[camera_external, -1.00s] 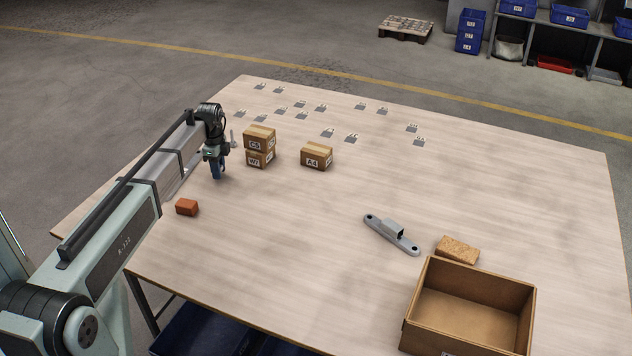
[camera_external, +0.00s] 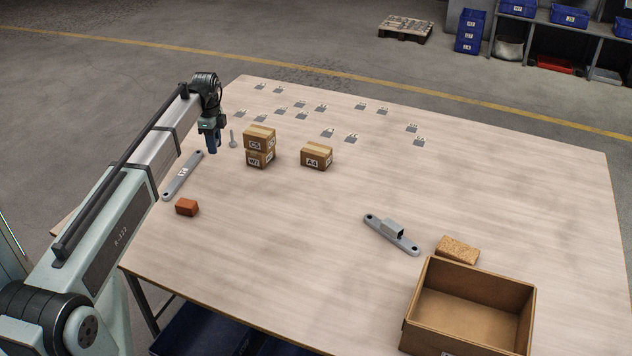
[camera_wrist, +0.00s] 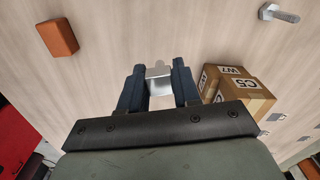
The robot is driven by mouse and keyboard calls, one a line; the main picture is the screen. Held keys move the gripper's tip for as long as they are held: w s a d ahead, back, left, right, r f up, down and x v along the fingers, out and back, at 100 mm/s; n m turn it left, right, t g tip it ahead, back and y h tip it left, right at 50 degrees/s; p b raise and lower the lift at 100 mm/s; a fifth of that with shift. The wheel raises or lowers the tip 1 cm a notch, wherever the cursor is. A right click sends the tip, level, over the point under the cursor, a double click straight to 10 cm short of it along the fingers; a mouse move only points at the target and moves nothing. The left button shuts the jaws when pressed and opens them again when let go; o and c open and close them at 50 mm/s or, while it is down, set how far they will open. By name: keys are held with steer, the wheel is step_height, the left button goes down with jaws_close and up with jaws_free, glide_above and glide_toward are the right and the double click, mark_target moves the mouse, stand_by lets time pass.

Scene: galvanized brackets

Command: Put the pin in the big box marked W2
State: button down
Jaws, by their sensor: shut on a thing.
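My gripper (camera_external: 212,148) is above the left part of the table, its blue fingers pointing down. In the wrist view it is shut on a silver-grey metal piece (camera_wrist: 158,74). Most of that piece is hidden by the fingers, and I cannot tell if it is the pin.
Cartons C5 (camera_external: 259,138) and W7 (camera_external: 260,158) are stacked beside my gripper; carton A4 (camera_external: 317,156) stands farther right. A grey bar (camera_external: 183,175), a red block (camera_external: 187,207), a bracket (camera_external: 391,235) and a tan block (camera_external: 457,250) lie around. The table's middle is clear.

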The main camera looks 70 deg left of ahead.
step_height(320, 180, up, 6)
steer(key=shift+f, duration=0.1)
steer(key=shift+w+d, duration=0.35)
steer(key=shift+w, duration=0.15)
steer(key=w+d+m, duration=1)
steer(key=w+d, duration=1.8)
steer(key=d, duration=0.3)
steer(key=m, duration=1.1)
glide_above(444, 325)
step_height(444, 325, down, 4)
steer(key=shift+f, duration=5.45)
steer(key=shift+f, duration=0.1)
